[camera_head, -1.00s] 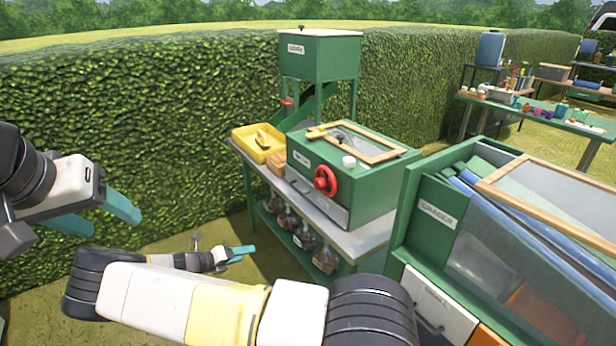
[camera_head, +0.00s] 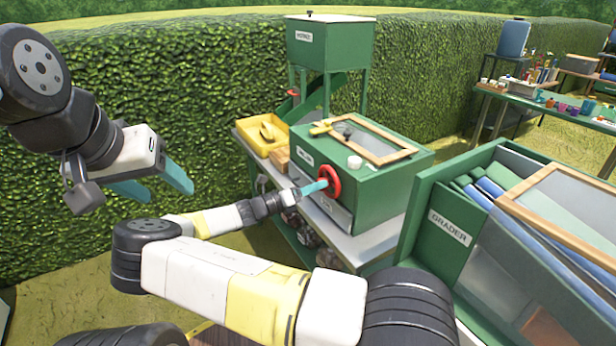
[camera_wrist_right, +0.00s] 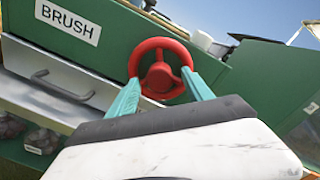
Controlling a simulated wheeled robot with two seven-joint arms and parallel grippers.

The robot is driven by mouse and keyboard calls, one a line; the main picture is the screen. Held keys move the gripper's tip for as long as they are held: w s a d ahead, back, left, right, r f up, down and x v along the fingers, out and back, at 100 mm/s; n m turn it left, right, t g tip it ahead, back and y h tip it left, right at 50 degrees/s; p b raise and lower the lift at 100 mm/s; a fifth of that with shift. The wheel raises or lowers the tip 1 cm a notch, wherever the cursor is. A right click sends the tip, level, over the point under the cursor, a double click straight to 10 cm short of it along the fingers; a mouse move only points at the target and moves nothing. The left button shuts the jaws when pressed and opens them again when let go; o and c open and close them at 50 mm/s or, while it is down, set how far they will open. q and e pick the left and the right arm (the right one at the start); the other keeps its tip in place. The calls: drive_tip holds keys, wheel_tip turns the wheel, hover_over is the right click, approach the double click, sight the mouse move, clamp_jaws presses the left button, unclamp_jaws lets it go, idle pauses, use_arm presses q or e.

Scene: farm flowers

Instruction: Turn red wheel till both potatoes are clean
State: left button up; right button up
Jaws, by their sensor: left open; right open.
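The red wheel (camera_head: 328,183) is on the front of the green brush box (camera_head: 385,190). In the right wrist view the red wheel (camera_wrist_right: 161,70) lies straight ahead between the two teal fingers. My right gripper (camera_head: 314,187) is open with its tips at the wheel; I cannot tell whether they touch it. It also shows in the right wrist view (camera_wrist_right: 160,92). My left gripper (camera_head: 160,185) is open and empty in front of the hedge, away from the box. I cannot make out the potatoes; the box's inside is hidden under its wood-framed lid (camera_head: 368,138).
A yellow tray (camera_head: 251,140) stands left of the box on the metal table. A green hopper (camera_head: 330,55) rises behind it. The grader (camera_head: 450,228) stands close on the right. Below the wheel is a drawer (camera_wrist_right: 65,85) with a handle.

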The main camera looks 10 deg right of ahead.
drive_tip(key=shift+w+d, duration=0.3)
drive_tip(key=shift+d, duration=0.35)
clamp_jaws()
